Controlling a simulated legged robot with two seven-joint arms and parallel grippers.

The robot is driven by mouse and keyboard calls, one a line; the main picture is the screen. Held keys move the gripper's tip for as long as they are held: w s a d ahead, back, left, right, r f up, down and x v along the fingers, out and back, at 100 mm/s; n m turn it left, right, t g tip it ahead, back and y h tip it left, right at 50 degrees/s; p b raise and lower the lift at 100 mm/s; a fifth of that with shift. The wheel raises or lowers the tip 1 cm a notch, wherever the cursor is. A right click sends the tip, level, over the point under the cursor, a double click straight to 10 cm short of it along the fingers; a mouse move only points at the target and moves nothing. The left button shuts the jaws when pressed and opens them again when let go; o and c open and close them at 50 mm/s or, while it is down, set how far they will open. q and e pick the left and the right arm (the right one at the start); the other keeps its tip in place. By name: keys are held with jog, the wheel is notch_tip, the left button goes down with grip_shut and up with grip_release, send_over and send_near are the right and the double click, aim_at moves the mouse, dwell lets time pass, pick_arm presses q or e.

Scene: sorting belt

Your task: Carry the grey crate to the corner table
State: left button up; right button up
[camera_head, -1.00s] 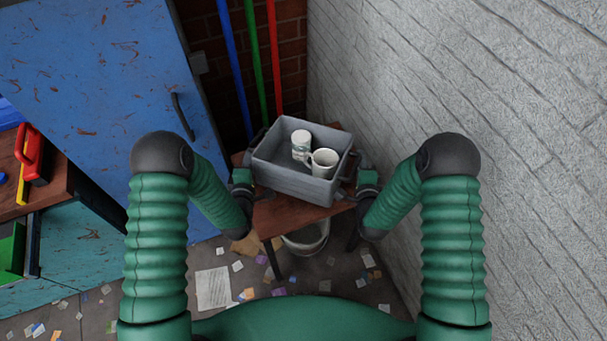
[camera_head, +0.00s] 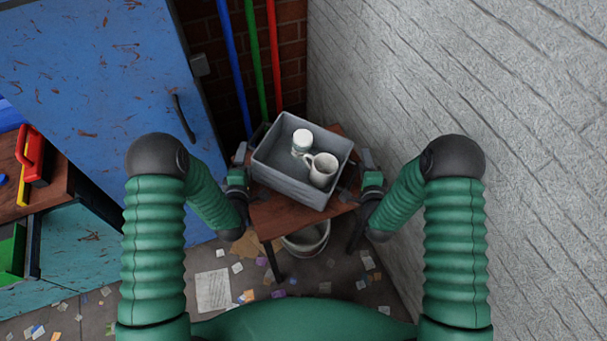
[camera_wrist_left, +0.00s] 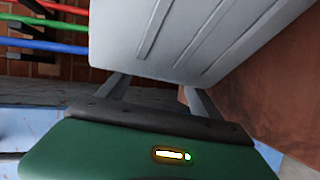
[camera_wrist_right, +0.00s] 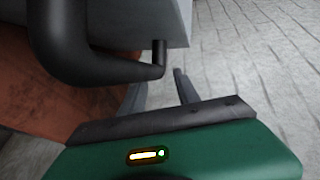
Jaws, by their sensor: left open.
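The grey crate (camera_head: 290,185) rests on the small brown corner table (camera_head: 278,219), turned at an angle to it. A white cup (camera_head: 301,142) and a white mug (camera_head: 322,170) stand inside the crate. My left gripper (camera_head: 251,172) is open and empty beside the crate's left side. In the left wrist view the crate's wall (camera_wrist_left: 170,40) is just beyond the spread fingers (camera_wrist_left: 158,92). My right gripper (camera_head: 357,177) is open beside the right side. In the right wrist view the crate's dark handle (camera_wrist_right: 115,68) lies outside the spread fingers (camera_wrist_right: 160,90).
A grey-white wall (camera_head: 460,90) closes in on the right. A blue cabinet (camera_head: 90,80) stands at left, with coloured pipes (camera_head: 254,70) behind the table. A bucket (camera_head: 306,240) stands under the table. Paper scraps (camera_head: 213,290) litter the floor.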

pick_arm(q)
jog(key=shift+s, duration=0.1)
pick_arm(e)
jog(key=o, duration=0.8)
pick_arm(q)
jog(key=v, duration=1.1)
jog(key=shift+s, duration=0.35)
jog(key=shift+d, duration=0.1)
pick_arm(e)
jog(key=v, duration=1.2)
